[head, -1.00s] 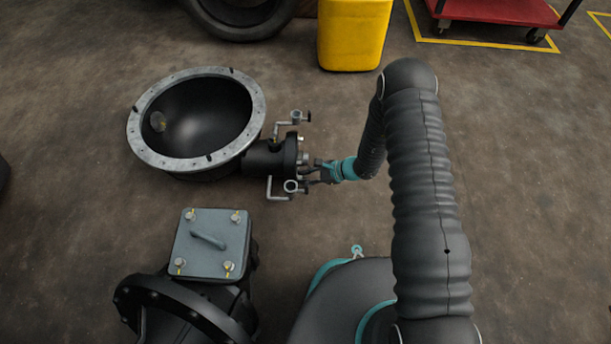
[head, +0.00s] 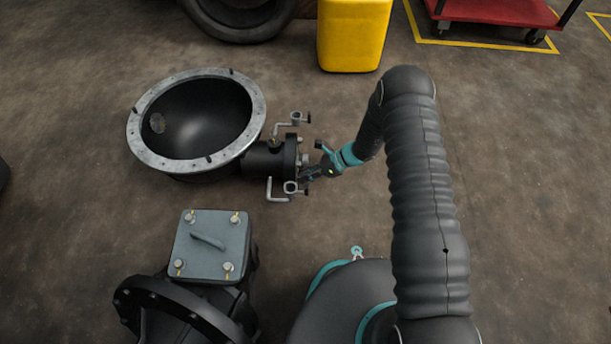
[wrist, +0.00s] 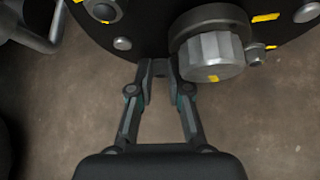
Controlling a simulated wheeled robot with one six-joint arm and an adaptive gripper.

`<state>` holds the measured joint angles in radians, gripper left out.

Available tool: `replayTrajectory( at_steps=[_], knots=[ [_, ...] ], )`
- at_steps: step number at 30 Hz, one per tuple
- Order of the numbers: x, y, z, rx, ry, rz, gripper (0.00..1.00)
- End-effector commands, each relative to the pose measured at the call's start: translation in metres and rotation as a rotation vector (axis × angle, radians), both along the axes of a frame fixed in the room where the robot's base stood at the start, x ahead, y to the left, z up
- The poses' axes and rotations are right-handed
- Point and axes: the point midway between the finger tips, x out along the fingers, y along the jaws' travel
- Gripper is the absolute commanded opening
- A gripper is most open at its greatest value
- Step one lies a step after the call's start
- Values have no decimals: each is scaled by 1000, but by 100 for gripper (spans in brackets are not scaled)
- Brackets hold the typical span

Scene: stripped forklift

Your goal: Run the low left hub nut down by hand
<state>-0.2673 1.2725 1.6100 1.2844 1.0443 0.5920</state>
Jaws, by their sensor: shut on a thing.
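The black hub (head: 272,158) sticks out to the right from the metal-rimmed bowl housing, its round end flange facing my arm. In the wrist view the dark flange face (wrist: 150,30) carries yellow marks, and a large faceted grey nut (wrist: 211,57) stands right of my fingers. My gripper (head: 305,176) reaches the lower part of this face from the right. In the wrist view its fingertips (wrist: 159,70) are close together at the flange's lower edge, shut on a small piece I take as the low left hub nut, mostly hidden between them.
A housing with a bolted grey cover (head: 209,247) sits in front. A yellow bin (head: 354,35) is behind.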

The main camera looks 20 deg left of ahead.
Motion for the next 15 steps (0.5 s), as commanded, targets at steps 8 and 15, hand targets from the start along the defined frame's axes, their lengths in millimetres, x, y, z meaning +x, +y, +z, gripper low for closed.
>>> replayTrajectory(
  at_steps=[8, 15],
  knots=[
    [-6, -2, -3, -3, 10, 7, 47],
    [-4, -2, -2, -2, 7, 5, 47]
  ],
)
